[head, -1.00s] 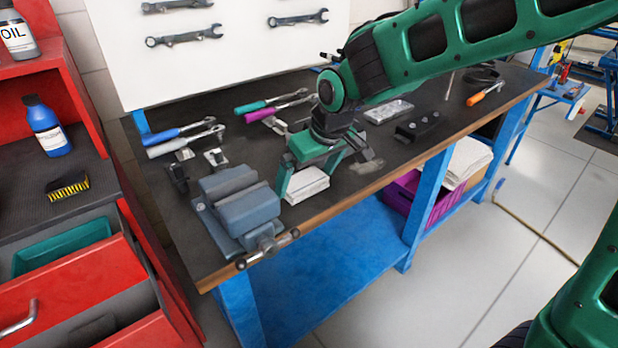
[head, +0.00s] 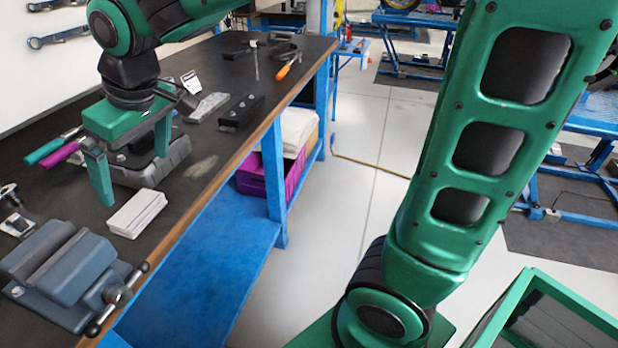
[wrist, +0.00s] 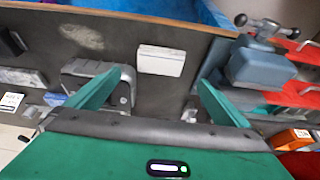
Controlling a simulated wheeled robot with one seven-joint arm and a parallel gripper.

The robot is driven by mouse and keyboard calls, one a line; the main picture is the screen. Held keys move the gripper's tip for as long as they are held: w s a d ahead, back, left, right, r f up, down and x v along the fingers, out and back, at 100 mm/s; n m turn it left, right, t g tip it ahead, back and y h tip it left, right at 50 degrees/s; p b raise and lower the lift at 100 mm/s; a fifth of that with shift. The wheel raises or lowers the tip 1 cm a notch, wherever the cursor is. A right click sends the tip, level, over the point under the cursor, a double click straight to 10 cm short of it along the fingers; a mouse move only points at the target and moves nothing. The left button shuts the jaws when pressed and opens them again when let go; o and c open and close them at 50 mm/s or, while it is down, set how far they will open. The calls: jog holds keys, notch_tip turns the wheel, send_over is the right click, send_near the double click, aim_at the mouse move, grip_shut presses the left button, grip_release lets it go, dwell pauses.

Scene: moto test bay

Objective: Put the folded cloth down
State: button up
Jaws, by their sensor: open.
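The folded cloth (head: 137,214) is a small white, layered block lying flat on the dark workbench top (head: 48,200), close to its front edge. It also shows in the wrist view (wrist: 161,60), just beyond the fingertips and roughly centred between them. My gripper (head: 134,172) is green, with its two fingers spread wide and nothing between them. It hangs above the bench just behind the cloth, apart from it. In the wrist view my gripper (wrist: 165,80) also shows open and empty.
A blue-grey vise (head: 62,275) stands left of the cloth near the front edge. A grey metal part (head: 150,165) sits behind the cloth, under my gripper. A black block (head: 241,110) and an orange screwdriver (head: 288,67) lie farther right. Bare bench surrounds the cloth's right side.

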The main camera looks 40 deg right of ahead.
jog(key=s+d+f+m+g+h, duration=0.15)
jog(key=s+d+m, duration=0.25)
jog(key=d, duration=0.8)
jog(key=s+d+f+m+h, duration=0.1)
jog(key=s+d+f+m, duration=0.25)
jog(key=d, duration=0.95)
jog(key=s+d+f+m+g, duration=0.1)
jog(key=s+d+f+m, duration=0.1)
jog(key=s+d, duration=0.3)
jog(key=s+d+f+m+g, duration=0.1)
jog(key=s+d, duration=0.4)
jog(key=s, duration=0.6)
jog(key=f+m, duration=0.1)
jog(key=m, duration=0.1)
jog(key=shift+s+f+m, duration=0.25)
jog(key=shift+s+m, duration=0.05)
jog(key=shift+m, duration=0.05)
jog(key=shift+w+f, duration=0.25)
jog(key=shift+w, duration=0.3)
